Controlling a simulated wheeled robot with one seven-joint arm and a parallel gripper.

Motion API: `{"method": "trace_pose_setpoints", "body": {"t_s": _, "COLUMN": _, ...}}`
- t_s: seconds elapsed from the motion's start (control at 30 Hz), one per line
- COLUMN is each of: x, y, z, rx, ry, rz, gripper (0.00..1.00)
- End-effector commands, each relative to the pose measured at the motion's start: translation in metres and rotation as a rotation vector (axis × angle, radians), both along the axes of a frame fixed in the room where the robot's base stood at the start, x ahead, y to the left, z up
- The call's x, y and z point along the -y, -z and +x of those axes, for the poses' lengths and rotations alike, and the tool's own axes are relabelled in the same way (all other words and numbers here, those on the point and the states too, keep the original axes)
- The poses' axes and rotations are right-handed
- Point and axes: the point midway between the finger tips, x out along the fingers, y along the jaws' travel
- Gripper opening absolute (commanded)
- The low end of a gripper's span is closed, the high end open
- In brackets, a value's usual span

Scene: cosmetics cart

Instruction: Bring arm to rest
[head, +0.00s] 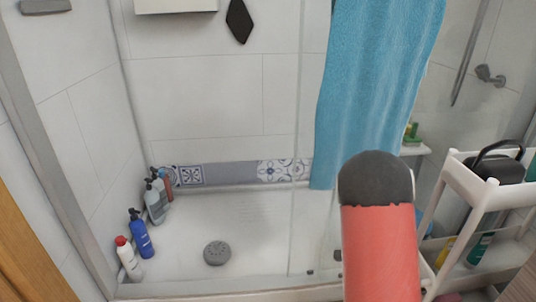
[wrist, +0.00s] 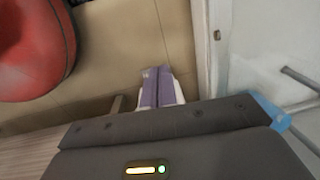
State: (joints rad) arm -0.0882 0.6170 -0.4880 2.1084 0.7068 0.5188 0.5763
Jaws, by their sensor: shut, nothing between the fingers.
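My gripper (wrist: 157,74) shows in the wrist view with its two purple fingers side by side. The fingers are shut with nothing between them. They are over the tan floor (wrist: 120,40), clear of any object. The dark gripper body fills the bottom of the wrist view. In the head view, my red arm (head: 380,250) with a dark rounded end rises at the lower right, in front of the shower. The gripper itself is not visible in the head view.
A white cart (head: 480,192) with a black bag (head: 497,168) and bottles stands right of my arm. A blue towel (head: 375,85) hangs behind it. Several bottles, including a blue one (head: 140,236), stand in the shower's left corner. A round grey drain (head: 216,253) is on its floor.

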Motion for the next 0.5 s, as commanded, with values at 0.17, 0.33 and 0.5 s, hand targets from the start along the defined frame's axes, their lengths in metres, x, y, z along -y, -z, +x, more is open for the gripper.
{"method": "trace_pose_setpoints", "body": {"t_s": 0.17, "x": -0.046, "y": -0.089, "z": -0.007, "rx": 0.113, "ry": -0.273, "rz": 0.067, "gripper": 0.0}}
{"method": "trace_pose_setpoints", "body": {"t_s": 0.33, "x": -0.081, "y": -0.163, "z": -0.033, "rx": 0.211, "ry": -0.549, "rz": 0.066, "gripper": 0.0}}
{"method": "trace_pose_setpoints", "body": {"t_s": 0.5, "x": -0.106, "y": -0.226, "z": -0.072, "rx": 0.298, "ry": -0.829, "rz": 0.0, "gripper": 0.0}}
